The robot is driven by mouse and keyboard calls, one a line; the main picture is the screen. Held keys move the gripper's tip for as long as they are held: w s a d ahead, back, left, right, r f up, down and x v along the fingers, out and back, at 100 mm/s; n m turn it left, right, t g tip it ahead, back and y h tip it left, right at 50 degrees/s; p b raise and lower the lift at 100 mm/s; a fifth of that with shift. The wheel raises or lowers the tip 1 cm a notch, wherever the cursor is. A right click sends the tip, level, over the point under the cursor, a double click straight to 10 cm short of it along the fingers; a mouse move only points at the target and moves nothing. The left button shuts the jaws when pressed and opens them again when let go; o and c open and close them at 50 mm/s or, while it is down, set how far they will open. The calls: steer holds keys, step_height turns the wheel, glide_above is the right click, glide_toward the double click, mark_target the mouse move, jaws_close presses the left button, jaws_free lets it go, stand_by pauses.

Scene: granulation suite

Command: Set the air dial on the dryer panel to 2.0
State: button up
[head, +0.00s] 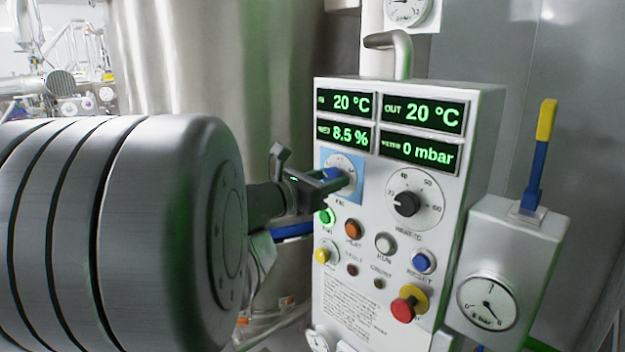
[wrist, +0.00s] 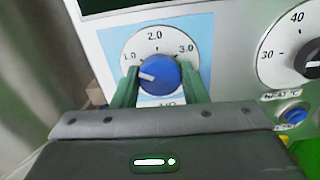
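The air dial (wrist: 165,77) is a blue round knob on a white scale marked 1.0, 2.0 and 3.0, set on a light blue plate (wrist: 200,47). Its white pointer mark points left, near or slightly below the 1.0 label. In the head view the dial (head: 332,173) is partly hidden by my gripper (head: 335,181). In the wrist view, the green fingers of my gripper (wrist: 160,84) stand on the left and right sides of the knob, very close to it. Whether they touch it is unclear.
The dryer panel (head: 345,240) carries a black heat dial (head: 407,204) right of the air dial. Several buttons and a red emergency knob (head: 403,309) sit below. Readouts (head: 423,114) glow above. A box with a gauge (head: 487,302) and a blue-yellow lever (head: 540,150) stands right.

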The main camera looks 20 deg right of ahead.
steer(key=shift+f+b, duration=0.1)
steer(key=shift+b, duration=0.3)
steer(key=m+b, duration=1.1)
steer(key=b, duration=0.5)
steer(key=shift+m+b, duration=0.3)
steer(key=shift+b, duration=0.1)
steer(key=o, duration=1)
steer(key=shift+c, duration=0.2)
steer(key=v, duration=1.3)
steer(key=shift+s+a, duration=0.15)
steer(key=shift+a, duration=0.2)
